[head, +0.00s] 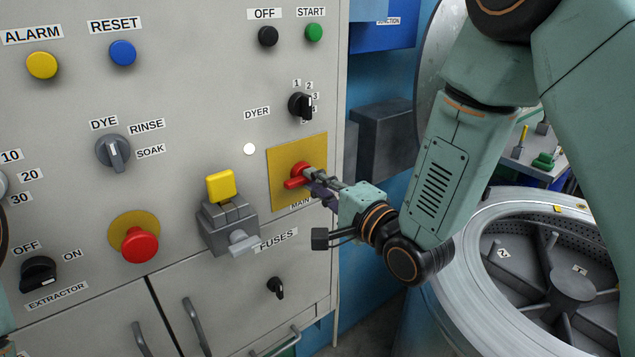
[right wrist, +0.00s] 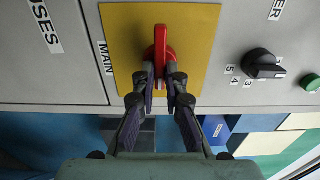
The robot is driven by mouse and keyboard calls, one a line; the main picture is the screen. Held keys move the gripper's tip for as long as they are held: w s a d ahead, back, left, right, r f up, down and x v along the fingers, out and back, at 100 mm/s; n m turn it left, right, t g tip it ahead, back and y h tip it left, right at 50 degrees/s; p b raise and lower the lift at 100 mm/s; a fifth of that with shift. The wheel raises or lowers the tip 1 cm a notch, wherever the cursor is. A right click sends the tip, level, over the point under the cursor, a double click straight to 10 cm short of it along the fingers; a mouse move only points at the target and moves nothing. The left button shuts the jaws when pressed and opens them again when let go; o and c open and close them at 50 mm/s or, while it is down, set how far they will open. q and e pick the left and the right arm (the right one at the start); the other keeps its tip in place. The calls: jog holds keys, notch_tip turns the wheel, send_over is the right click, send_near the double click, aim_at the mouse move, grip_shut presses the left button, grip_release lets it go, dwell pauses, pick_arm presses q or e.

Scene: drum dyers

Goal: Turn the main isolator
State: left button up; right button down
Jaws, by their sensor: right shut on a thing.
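The main isolator is a red rotary handle (head: 295,182) on a yellow square plate (head: 312,152) at the right of the grey panel, above a partly covered MAIN label. My right gripper (head: 312,180) reaches in from the right and is shut on the red handle. In the right wrist view, the two fingertips of the gripper (right wrist: 166,82) close on either side of the lower end of the red handle (right wrist: 160,48), in front of the yellow plate (right wrist: 125,30). My left gripper does not show.
A grey fuse switch (head: 228,222) with a yellow top juts out left of the isolator. A red stop button (head: 139,245) and the black dyer selector (head: 300,106) are also on the panel. An open drum (head: 478,245) stands at the right, below my arm.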

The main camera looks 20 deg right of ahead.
jog(key=c, duration=1.4)
grip_release()
jog(key=shift+w, duration=0.15)
jog(key=v, duration=0.7)
jog(key=shift+s, duration=0.25)
jog(key=shift+d+r, duration=0.1)
jog(key=shift+d, duration=0.05)
